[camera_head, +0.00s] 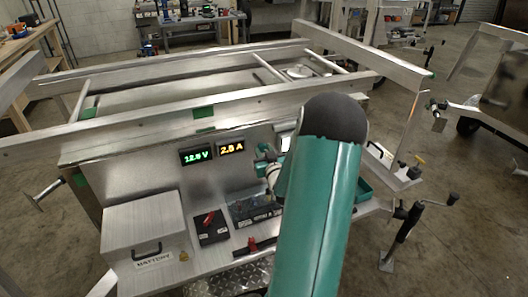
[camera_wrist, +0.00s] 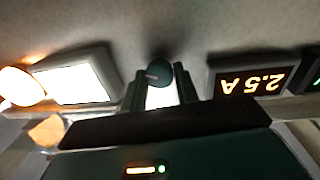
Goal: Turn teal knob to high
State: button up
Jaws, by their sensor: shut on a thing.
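The teal knob (camera_wrist: 158,72) sits on the brushed metal panel in the wrist view, a round dark teal cap. The two fingers of my gripper (camera_wrist: 159,88) stand on either side of it and are shut on it. The wrist picture is upside down, and I cannot read any setting mark around the knob. In the head view my teal arm covers the knob, and only part of my gripper's end shows, close to the panel right of the displays.
An amber display (camera_head: 232,148) reads 2.5 A, beside a green voltage display (camera_head: 196,156). A bright white panel (camera_wrist: 74,84) and a glowing lamp (camera_wrist: 20,87) lie left in the wrist view. A metal battery box (camera_head: 146,240) stands front left. Trailer rails (camera_head: 190,121) cross above the panel.

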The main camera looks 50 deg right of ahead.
jog(key=shift+m, duration=0.3)
jog(key=m, duration=0.5)
jog(key=m+y, duration=0.1)
jog(key=m, duration=0.5)
jog(key=shift+s+d, duration=0.1)
jog(key=m+y, duration=0.1)
jog(key=m, duration=1.1)
dwell(0.5)
jog(key=o, duration=1)
jog(key=shift+c, duration=0.2)
jog(key=shift+t, duration=0.3)
